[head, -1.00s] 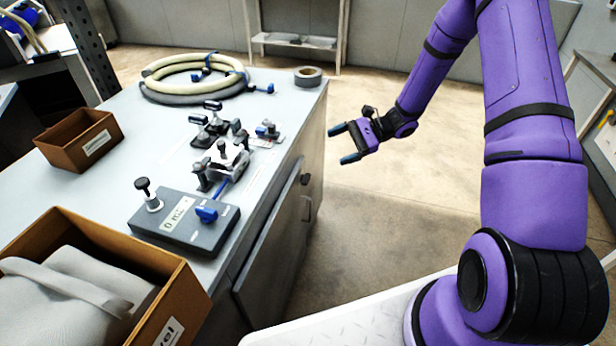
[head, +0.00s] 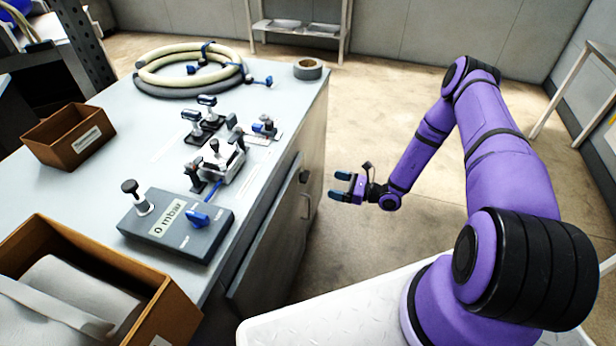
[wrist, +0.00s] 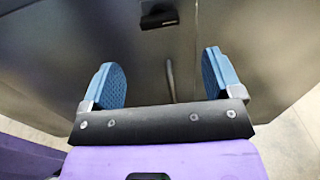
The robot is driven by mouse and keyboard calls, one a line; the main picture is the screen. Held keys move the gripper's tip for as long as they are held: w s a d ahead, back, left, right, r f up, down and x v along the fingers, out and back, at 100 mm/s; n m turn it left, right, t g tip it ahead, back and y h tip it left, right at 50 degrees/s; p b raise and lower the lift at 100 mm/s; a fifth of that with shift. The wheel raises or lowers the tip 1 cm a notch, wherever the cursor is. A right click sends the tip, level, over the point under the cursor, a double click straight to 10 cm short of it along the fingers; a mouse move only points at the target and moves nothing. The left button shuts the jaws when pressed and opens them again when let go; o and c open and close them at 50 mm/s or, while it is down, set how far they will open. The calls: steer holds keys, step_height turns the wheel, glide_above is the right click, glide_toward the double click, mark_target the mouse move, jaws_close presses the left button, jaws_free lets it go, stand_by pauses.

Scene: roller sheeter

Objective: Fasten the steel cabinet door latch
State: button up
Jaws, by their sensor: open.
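The steel cabinet door (head: 272,238) is on the right side of the grey workbench in the head view. A dark latch (head: 304,176) sits near its far upper edge, above a bar handle (head: 307,206). My gripper (head: 340,186) is open and empty, in the air to the right of the latch and handle, apart from both. In the wrist view the latch (wrist: 159,14) is at the top centre, beyond the blue fingers (wrist: 163,76). The handle (wrist: 171,80) shows between the fingers, farther off.
The bench top (head: 105,190) holds a gauge box (head: 175,225), several clamps (head: 215,160), a coiled hose (head: 190,70), a tape roll (head: 308,69) and two brown bins (head: 70,135). The floor (head: 390,245) between the cabinet and my arm is clear.

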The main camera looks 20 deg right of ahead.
mark_target(308, 176)
steer(key=x, duration=1)
steer(key=shift+w+a, duration=0.1)
steer(key=shift+a, duration=0.05)
steer(key=shift+c, duration=0.4)
steer(key=c, duration=0.8)
steer(key=shift+c, duration=0.2)
